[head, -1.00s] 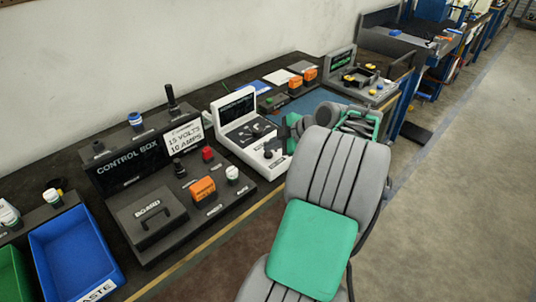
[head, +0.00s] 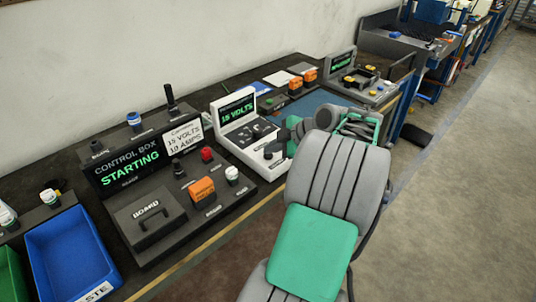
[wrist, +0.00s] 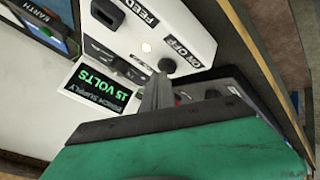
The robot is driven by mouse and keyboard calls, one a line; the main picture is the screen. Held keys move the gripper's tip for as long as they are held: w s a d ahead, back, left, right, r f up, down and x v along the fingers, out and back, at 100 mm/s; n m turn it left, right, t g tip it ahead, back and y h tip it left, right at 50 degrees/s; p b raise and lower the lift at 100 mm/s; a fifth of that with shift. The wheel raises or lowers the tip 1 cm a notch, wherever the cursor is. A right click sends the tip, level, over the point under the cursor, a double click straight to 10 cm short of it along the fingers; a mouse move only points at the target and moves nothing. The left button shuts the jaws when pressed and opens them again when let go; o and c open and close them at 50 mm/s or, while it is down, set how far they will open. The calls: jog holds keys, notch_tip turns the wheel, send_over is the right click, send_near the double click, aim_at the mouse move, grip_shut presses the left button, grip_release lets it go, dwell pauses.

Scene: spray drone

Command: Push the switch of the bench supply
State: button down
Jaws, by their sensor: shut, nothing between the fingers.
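The bench supply (head: 228,132) is a white sloped box on the bench, with its screen lit "15 VOLTS". In the wrist view the bench supply (wrist: 190,30) shows its "ON/OFF" label and a dark round switch (wrist: 167,65) beside it. My gripper (wrist: 160,80) is shut and empty, with its fingertips right by the switch. I cannot tell whether they touch it. In the head view my arm hides the fingertips, and the dark switch (head: 268,155) shows on the supply's front corner.
The control box (head: 125,162) at left reads "STARTING" and carries an orange switch (head: 202,190) and a red button (head: 207,154). A blue waste bin (head: 70,255) sits at the front left. Orange-switched units and a grey tester stand farther back. The floor at right is clear.

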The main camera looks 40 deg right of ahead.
aim_at(271, 155)
jog(key=shift+r, duration=0.6)
notch_tip(271, 155, up, 6)
jog(key=p, duration=0.3)
jog(key=shift+p, duration=0.35)
